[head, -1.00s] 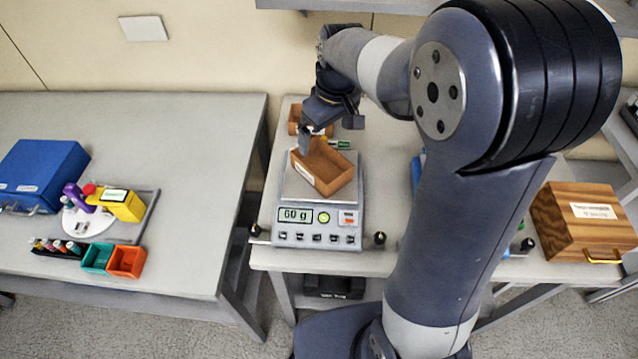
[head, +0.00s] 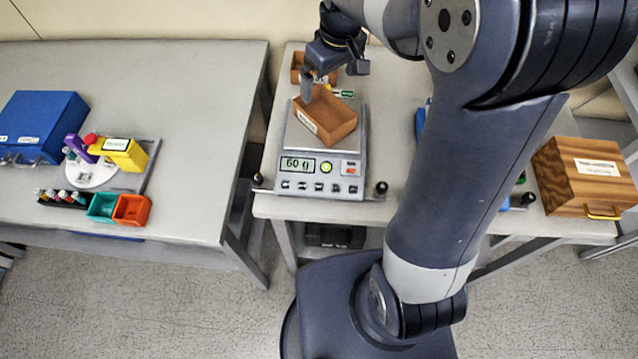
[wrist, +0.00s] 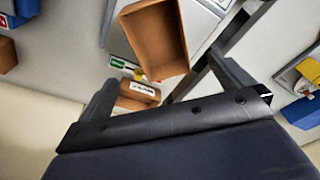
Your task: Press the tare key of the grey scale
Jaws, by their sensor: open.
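The grey scale (head: 321,176) stands at the front of the right table. Its display (head: 298,165) reads 60 g, with a lit green round button (head: 326,167) beside it and a row of keys along the front edge; the key labels are too small to read. A brown open box (head: 326,121) sits on the pan, turned at an angle, and looks empty. It also shows in the wrist view (wrist: 153,40). My gripper (head: 307,90) is above the box's back left corner. In the wrist view my gripper (wrist: 165,78) has its fingers wide apart with nothing between them.
A second brown box (head: 303,68) is behind the scale, with small green and yellow items beside it. A wooden box (head: 580,178) stands at the right. The left table holds a blue case (head: 40,128), a yellow box and small bins. Dark knobs flank the scale's front.

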